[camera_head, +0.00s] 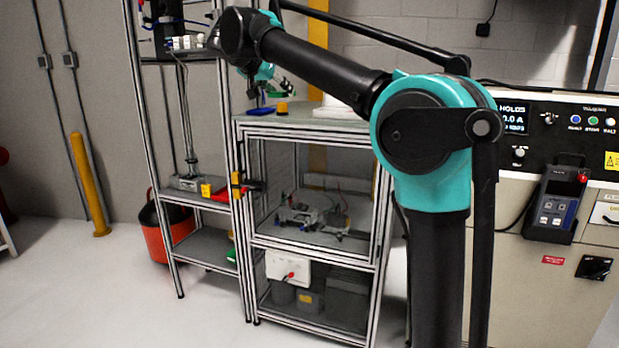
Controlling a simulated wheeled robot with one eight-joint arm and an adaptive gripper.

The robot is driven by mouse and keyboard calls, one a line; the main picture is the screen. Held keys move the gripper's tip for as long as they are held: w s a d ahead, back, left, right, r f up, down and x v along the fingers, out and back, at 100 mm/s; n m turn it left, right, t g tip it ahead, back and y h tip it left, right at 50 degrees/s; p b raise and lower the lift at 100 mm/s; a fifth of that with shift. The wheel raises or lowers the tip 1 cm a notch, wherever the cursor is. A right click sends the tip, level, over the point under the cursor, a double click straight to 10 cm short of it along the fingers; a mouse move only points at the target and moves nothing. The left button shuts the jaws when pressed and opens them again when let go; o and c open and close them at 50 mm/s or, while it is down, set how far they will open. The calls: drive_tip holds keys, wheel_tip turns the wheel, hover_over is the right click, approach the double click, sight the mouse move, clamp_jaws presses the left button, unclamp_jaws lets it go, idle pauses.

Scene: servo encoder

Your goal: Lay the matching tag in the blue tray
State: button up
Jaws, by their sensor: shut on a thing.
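My gripper (287,90) is small and partly hidden behind my arm. It is above the back left of the grey bench top, just above and right of the blue tray (262,111). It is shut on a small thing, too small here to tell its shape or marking. The blue tray lies low on the bench top near its left edge. I cannot make out any tag clearly, nor what, if anything, lies in the tray.
A small yellow-orange block (282,107) stands right of the tray. A white object (335,108) lies farther right on the bench top (300,122), partly behind my arm. A metal-framed shelf rack (205,243) stands at the left. A control panel (560,130) is at the right.

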drive_tip(key=w+d+f+m+g+h, duration=0.1)
drive_tip(key=w+d+f, duration=0.25)
drive_tip(key=f, duration=0.85)
drive_tip(key=w+d+f+m+h, duration=0.15)
drive_tip(key=w+f, duration=0.25)
drive_tip(key=f, duration=0.7)
drive_tip(key=w+d+f+g, duration=0.1)
drive_tip(key=w+d+f, duration=0.2)
drive_tip(key=f, duration=0.9)
drive_tip(key=s+d+f+m+g+h, duration=0.1)
drive_tip(key=s+d+f, duration=0.3)
drive_tip(key=d+f, duration=0.4)
drive_tip(key=s+d+f+m, duration=0.1)
drive_tip(key=s+d+f, duration=0.4)
drive_tip(key=f, duration=0.4)
drive_tip(key=s+d+f+m+g+h, duration=0.1)
drive_tip(key=s+d+f, duration=0.3)
drive_tip(key=d+f, duration=0.4)
wheel_tip(320, 180, up, 13)
drive_tip(key=w+a+n+t+y, duration=0.1)
drive_tip(key=w+n+t+y, duration=0.1)
drive_tip(key=n+t+y, duration=0.2)
drive_tip(key=n+y, duration=0.2)
drive_tip(key=n, duration=0.1)
drive_tip(key=shift+w+f, duration=0.15)
drive_tip(key=shift+w, duration=0.2)
